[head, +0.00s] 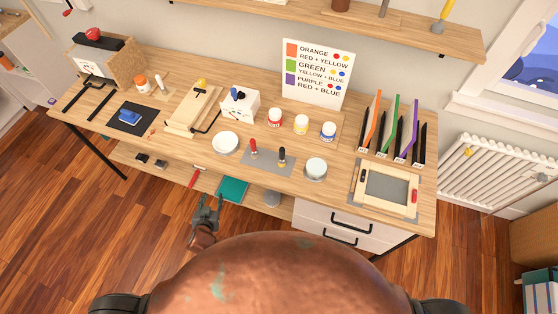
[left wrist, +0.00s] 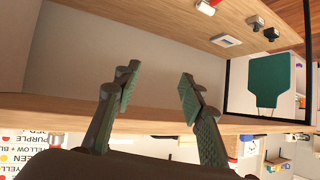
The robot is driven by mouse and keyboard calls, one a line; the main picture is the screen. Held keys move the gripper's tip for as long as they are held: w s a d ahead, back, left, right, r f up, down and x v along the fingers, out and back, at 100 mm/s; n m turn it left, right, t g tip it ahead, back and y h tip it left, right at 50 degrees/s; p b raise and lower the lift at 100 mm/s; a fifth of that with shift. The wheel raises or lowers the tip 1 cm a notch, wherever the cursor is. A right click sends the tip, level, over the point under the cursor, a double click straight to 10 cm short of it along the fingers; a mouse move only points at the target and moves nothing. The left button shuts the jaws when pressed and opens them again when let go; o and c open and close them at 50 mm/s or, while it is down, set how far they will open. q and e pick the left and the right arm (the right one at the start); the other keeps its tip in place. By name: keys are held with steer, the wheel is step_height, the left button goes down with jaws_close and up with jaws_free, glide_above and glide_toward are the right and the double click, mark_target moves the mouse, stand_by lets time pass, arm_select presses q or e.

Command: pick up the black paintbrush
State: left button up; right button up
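A small black-handled tool (head: 281,155), which looks like the black paintbrush, is on a grey mat (head: 262,161) at the middle front of the desk. A similar red-handled one (head: 253,147) is to its left on the mat. My left gripper (head: 207,205) is open and empty, in front of the desk's front edge and to the left of the mat. In the left wrist view its two fingers (left wrist: 157,88) stand apart with nothing between them, facing the desk edge and lower shelf. The brush cannot be made out there. My right gripper is not in view.
A white bowl (head: 225,143) is left of the mat and a pale round pot (head: 316,168) right of it. Paint jars (head: 301,124) stand behind. A framed tray (head: 386,188) lies at right.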

mark_target(280, 154)
arm_select(q)
steer(key=w+d+r+m+t+h, duration=0.1)
steer(key=w+d+r+h, duration=0.1)
steer(key=d+r, duration=0.3)
steer(key=w+d+r+m+t+h, duration=0.1)
steer(key=w+d+r+t+h, duration=0.1)
steer(key=d+r, duration=0.3)
steer(key=w+d+r+m+t+h, duration=0.1)
steer(key=w+d+r+h, duration=0.1)
steer(key=d+r, duration=0.4)
steer(key=shift+w+r+t, duration=0.4)
steer(key=shift+w+r, duration=0.1)
steer(key=shift+w, duration=0.25)
steer(key=s+d+r+m+g+h, duration=0.1)
steer(key=d+r+m+h, duration=0.15)
steer(key=d+h, duration=0.45)
steer(key=w+d, duration=0.1)
steer(key=w+d+f+y+b, duration=0.1)
steer(key=w+d, duration=0.1)
steer(key=w+d+y+b, duration=0.1)
steer(key=w+d, duration=0.1)
steer(key=shift+w+d+f+m, duration=0.2)
steer(key=shift+d+f+m, duration=0.05)
steer(key=shift+f+m, duration=0.1)
steer(key=shift+w+d, duration=0.25)
steer(key=shift+w, duration=0.2)
steer(key=shift+r, duration=0.1)
steer(key=shift+c, duration=0.5)
jaws_close()
